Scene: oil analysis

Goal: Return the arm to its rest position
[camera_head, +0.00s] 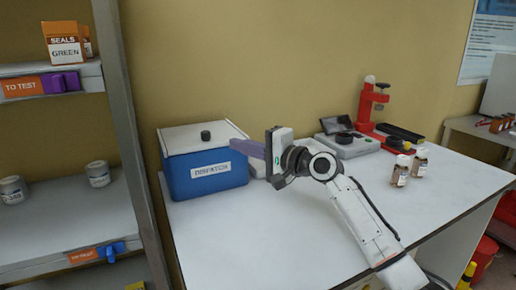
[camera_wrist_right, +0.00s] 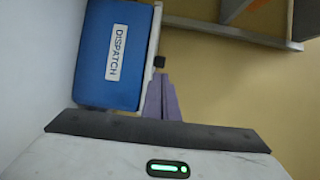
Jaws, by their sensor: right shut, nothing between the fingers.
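My right arm reaches over the white table from the lower right in the head view. Its right gripper (camera_head: 240,147) has purple fingers that point left, close to the lid of the blue dispatch box. In the right wrist view the fingers (camera_wrist_right: 162,98) are together with nothing between them, and the dispatch box (camera_wrist_right: 108,55) shows just beyond them. The blue box (camera_head: 206,183) has a white lid with a dark knob, and the lid sits on it. I cannot tell whether the fingers touch the lid. My left gripper is not in view.
Several brown bottles (camera_head: 401,171) stand on the table's right side. A grey instrument (camera_head: 350,145) and a red stand (camera_head: 368,105) are behind. A shelf unit (camera_head: 124,110) with tins and a seals box (camera_head: 63,49) stands at left. The table front (camera_head: 240,250) is clear.

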